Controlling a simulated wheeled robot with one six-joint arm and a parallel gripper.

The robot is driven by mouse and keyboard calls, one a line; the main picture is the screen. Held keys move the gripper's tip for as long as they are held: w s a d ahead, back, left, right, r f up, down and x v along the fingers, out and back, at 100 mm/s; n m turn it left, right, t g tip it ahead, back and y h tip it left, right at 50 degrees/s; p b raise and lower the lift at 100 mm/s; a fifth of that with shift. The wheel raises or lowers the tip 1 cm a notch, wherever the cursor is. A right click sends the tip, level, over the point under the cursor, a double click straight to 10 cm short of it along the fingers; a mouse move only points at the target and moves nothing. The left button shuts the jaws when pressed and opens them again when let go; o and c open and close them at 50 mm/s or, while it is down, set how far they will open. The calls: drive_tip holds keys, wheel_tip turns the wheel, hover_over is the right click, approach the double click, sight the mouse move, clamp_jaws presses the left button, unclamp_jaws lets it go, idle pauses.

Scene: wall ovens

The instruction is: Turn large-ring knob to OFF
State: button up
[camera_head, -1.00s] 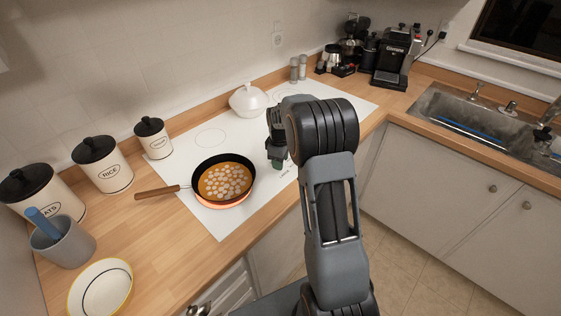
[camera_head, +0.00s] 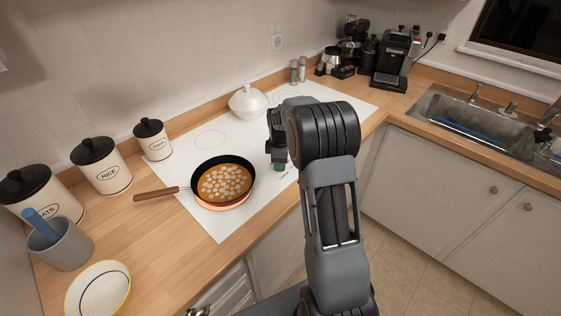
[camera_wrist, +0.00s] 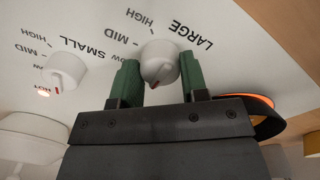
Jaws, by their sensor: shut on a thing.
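The large-ring knob (camera_wrist: 161,62) is a white rounded knob on the white cooktop (camera_head: 180,150), beside the printed word LARGE in the wrist view. A dark red mark shows on its lower edge, pointing toward my gripper's base. The LOW wording near it is partly hidden. No OFF marking is readable. My gripper (camera_wrist: 160,78) has its green fingers on both sides of the knob, shut on it. In the head view my gripper (camera_head: 278,163) is at the cooktop's front right edge, and my arm hides the knob.
A second white knob (camera_wrist: 65,70) stands by SMALL, near a lit red HOT light (camera_wrist: 43,92). A white lidded pot (camera_head: 248,102) stands behind. Canisters (camera_head: 102,165) line the left.

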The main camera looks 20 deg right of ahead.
drive_tip(key=o, duration=0.9)
wheel_tip(320, 180, up, 14)
drive_tip(key=shift+s+a+f+b, duration=0.1)
drive_tip(key=shift+s+b, duration=0.05)
drive_tip(key=shift+b, duration=0.25)
idle(0.3)
drive_tip(key=s+a+m+t, duration=0.1)
drive_tip(key=s+a+m, duration=0.2)
drive_tip(key=s, duration=0.4)
drive_tip(key=s+a+f+m+t, duration=0.1)
drive_tip(key=s+a+m, duration=0.3)
drive_tip(key=s, duration=0.4)
drive_tip(key=s+a+m+t, duration=0.1)
drive_tip(key=s+a+m, duration=0.2)
drive_tip(key=s+m, duration=0.2)
drive_tip(key=shift+s+a+f+t, duration=0.1)
drive_tip(key=shift+s+f+t, duration=0.1)
drive_tip(key=shift+s, duration=0.6)
drive_tip(key=shift+s+a+f+t, duration=0.1)
drive_tip(key=shift+s+f, duration=0.1)
drive_tip(key=shift+s, duration=0.6)
